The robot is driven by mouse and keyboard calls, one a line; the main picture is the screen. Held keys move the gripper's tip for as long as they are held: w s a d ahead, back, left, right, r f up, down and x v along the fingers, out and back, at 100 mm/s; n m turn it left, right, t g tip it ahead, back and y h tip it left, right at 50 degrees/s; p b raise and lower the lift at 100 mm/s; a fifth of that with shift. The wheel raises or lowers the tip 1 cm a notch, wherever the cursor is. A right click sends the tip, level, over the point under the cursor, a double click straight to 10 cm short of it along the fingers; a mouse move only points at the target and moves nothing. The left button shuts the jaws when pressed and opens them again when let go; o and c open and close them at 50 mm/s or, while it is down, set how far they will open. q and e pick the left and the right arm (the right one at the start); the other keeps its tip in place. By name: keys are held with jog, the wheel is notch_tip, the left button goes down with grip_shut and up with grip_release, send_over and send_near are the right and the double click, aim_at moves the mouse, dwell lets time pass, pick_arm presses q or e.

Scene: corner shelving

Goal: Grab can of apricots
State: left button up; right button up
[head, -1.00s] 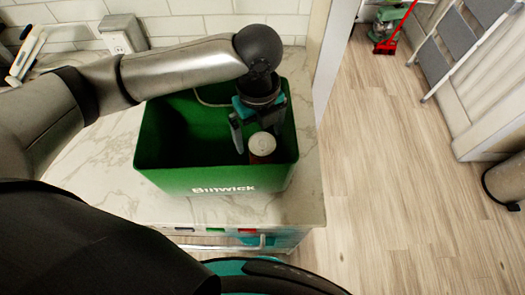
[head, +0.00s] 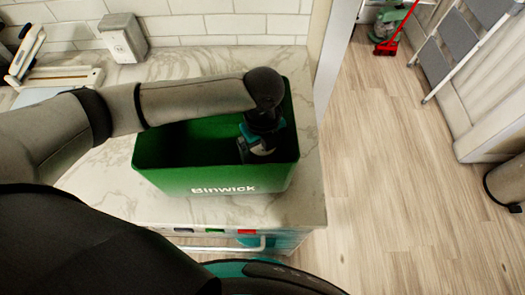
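A green bin (head: 180,180) marked "Binwick" stands on the marble counter. My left arm reaches over it from the left, and my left gripper (head: 258,152) points down inside the bin, near its right end. Only its upper grey and teal part shows, so I cannot see whether its fingers are open or shut. The can with the pale lid seen earlier in the bin is now hidden under or behind the gripper. I cannot read any label on it. My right gripper is not in view.
The marble counter (head: 190,62) has free room behind the bin. A grey box-shaped object (head: 124,38) stands by the tiled wall, with a white tray-like item (head: 62,78) at left. A step ladder (head: 450,45) and a red-headed floor cleaner (head: 386,47) stand on the floor at right.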

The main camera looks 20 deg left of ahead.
pick_arm(q)
grip_shut()
dwell(0.6)
jog(key=shift+r, duration=0.2)
